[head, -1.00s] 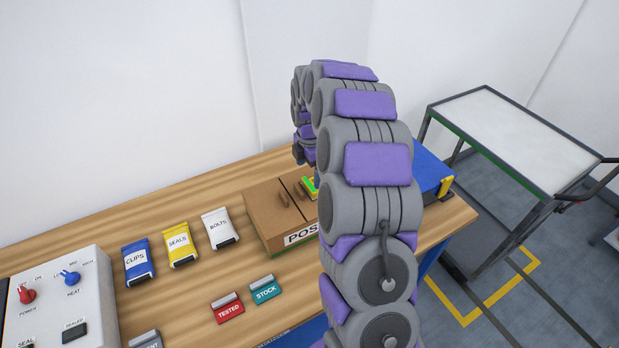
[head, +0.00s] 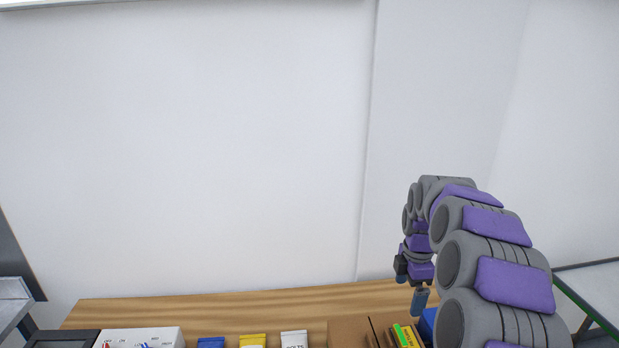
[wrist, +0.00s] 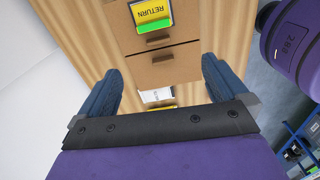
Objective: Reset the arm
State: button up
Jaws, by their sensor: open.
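My gripper (wrist: 160,92) is open in the wrist view, with its two blue fingers wide apart and nothing held between them. In the head view my gripper (head: 419,300) hangs at the end of my arm, above the right part of the bench. In the wrist view the box (wrist: 185,62) shows dark handles and a yellow RETURN label (wrist: 151,11) with a green strip. The gripper appears to be apart from the box.
The wooden bench (head: 240,302) runs along a white wall. A blue pack (head: 211,343), a yellow pack (head: 252,341) and a white pack (head: 294,340) lie left of the box. A control panel (head: 165,333) is at the left. A cart (head: 595,282) stands at right.

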jog(key=s+a+r+m, duration=0.2)
jog(key=s+a+m, duration=0.3)
jog(key=s, duration=0.4)
jog(key=s+a+r+m, duration=0.3)
jog(key=s+a, duration=0.4)
jog(key=s, duration=0.3)
jog(key=s+a+f+m+g, duration=0.1)
jog(key=s+m, duration=0.4)
jog(key=s, duration=0.5)
jog(key=s+a+f+m, duration=0.2)
jog(key=s+f+m, duration=0.1)
jog(key=s, duration=0.7)
jog(key=shift+f+m+g+b, duration=0.2)
jog(key=shift+m+g+b, duration=0.2)
jog(key=shift+m, duration=0.5)
jog(key=shift+w, duration=0.1)
